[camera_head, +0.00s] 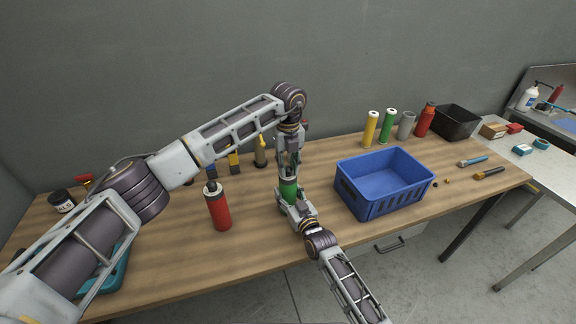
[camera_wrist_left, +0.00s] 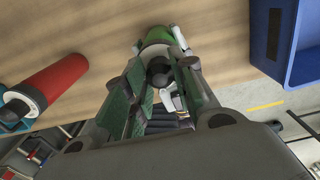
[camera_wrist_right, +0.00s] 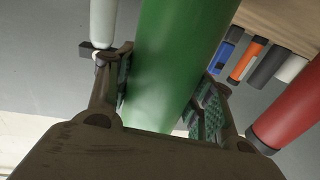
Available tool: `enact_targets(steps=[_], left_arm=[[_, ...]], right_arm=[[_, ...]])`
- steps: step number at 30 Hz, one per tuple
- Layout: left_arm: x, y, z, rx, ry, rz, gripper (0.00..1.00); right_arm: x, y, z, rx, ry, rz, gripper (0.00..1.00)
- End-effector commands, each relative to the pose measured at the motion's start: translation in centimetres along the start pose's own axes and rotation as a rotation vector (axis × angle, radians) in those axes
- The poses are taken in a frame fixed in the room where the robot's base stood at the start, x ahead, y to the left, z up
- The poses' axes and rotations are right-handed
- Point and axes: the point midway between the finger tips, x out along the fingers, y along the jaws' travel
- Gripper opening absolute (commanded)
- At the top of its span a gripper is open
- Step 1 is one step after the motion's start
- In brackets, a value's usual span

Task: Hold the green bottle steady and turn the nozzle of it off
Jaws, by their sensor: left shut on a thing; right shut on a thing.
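The green bottle (camera_head: 289,190) stands upright on the wooden table, left of the blue crate. My right gripper (camera_head: 290,204) comes from the front and is shut around the bottle's body; the right wrist view shows the green body (camera_wrist_right: 172,60) between its fingers (camera_wrist_right: 165,95). My left gripper (camera_head: 289,160) reaches down from above and is shut on the nozzle at the bottle's top. In the left wrist view the dark nozzle (camera_wrist_left: 160,72) sits between the left fingers (camera_wrist_left: 163,85), with the green body (camera_wrist_left: 155,38) beyond. The fingers partly hide the nozzle.
A red bottle (camera_head: 219,207) stands close on the left. The blue crate (camera_head: 372,210) stands close on the right. Several bottles, including a yellow one (camera_head: 370,128), and a black bin (camera_head: 455,122) are at the back right. Small tools lie on the right end.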

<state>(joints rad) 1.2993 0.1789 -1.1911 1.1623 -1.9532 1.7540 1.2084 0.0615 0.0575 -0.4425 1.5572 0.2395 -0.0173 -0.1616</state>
Motion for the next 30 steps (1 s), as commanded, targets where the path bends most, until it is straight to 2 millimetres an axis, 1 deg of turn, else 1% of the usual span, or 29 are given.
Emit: enact_targets(steps=[30], left_arm=[[-0.01, 0.08, -0.04, 0.811, 0.002, 0.001, 0.02]], right_arm=[[0.01, 0.09, 0.06, 0.001, -0.002, 0.001, 0.21]])
